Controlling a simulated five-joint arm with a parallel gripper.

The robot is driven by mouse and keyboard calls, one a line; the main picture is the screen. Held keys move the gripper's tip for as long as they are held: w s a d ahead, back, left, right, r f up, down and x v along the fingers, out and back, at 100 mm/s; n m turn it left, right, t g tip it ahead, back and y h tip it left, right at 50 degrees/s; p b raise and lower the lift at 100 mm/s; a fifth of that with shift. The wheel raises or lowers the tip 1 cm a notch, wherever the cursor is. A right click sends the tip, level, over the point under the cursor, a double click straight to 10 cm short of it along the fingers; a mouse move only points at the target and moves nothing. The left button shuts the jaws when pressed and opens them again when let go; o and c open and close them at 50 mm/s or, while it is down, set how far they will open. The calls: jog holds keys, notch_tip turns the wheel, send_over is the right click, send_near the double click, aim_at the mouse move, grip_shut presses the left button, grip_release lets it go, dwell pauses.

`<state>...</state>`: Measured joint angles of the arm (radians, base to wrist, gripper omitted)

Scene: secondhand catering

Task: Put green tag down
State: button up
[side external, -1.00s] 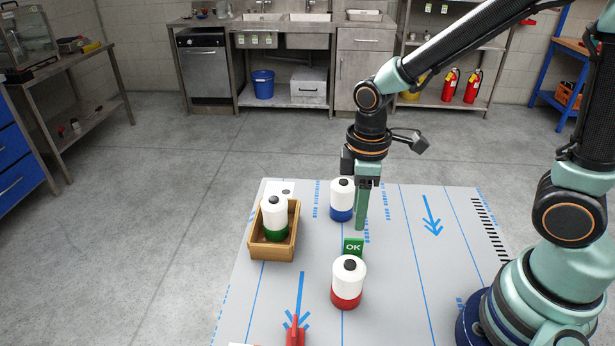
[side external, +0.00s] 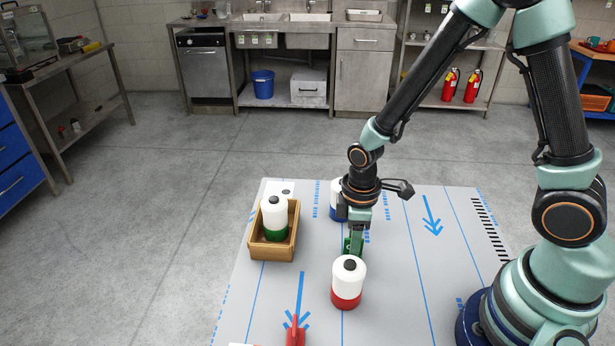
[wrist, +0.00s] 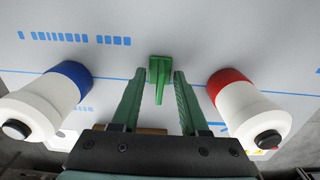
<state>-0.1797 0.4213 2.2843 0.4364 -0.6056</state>
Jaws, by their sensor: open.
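The green tag (side external: 347,245), marked OK in the earlier view, stands upright on the grey mat between the blue-banded bottle and the red-banded bottle. My gripper (side external: 356,250) points down over it and hides much of it in the side view. In the wrist view, the green tag (wrist: 160,72) shows between and just beyond the tips of my open gripper (wrist: 158,77), with a gap on each side. I cannot tell exactly how far down the fingers reach.
The red-banded bottle (side external: 348,283) stands close in front, and the blue-banded bottle (side external: 336,195) stands behind, partly hidden by my arm. A wooden box (side external: 272,252) at the left holds a green-banded bottle (side external: 274,216). A red object (side external: 295,334) lies at the front. The mat's right side (side external: 420,270) is clear.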

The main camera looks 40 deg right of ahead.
jog(key=shift+f, duration=0.1)
grip_shut()
dwell(0.3)
